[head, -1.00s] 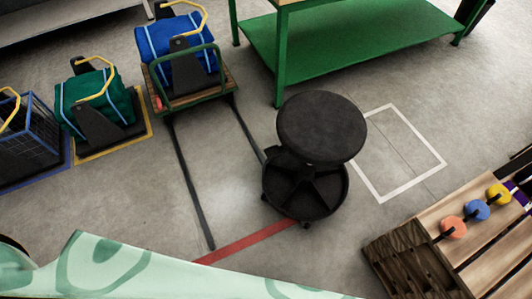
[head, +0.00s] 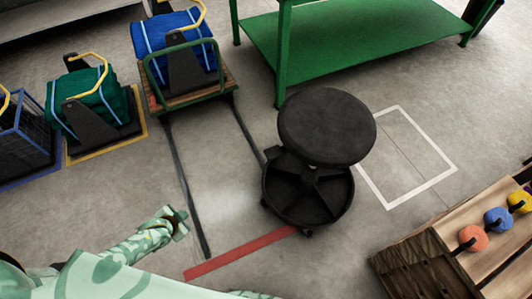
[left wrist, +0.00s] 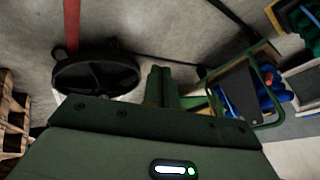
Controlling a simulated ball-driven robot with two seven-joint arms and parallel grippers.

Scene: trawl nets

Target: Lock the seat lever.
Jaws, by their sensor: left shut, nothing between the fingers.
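A black stool with a round seat (head: 326,127) and a wheeled ring base (head: 310,205) stands on the floor in the middle of the head view. Its black base (left wrist: 95,72) also shows in the left wrist view, at upper left. I cannot make out a lever; the seat hides most of the column beneath it. My left gripper (head: 182,222) is left of the stool, apart from it, with clear floor between. Its fingers (left wrist: 162,85) are closed together and empty in the left wrist view. My right gripper is not in view.
A wooden pallet stand (head: 425,245) with coloured knobs is at lower right. A green bench (head: 360,45) stands behind the stool. A flat cart (head: 195,98) with a blue bag (head: 150,35) is at back left. A red floor strip (head: 240,254) and white outlined square (head: 388,208) mark open floor.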

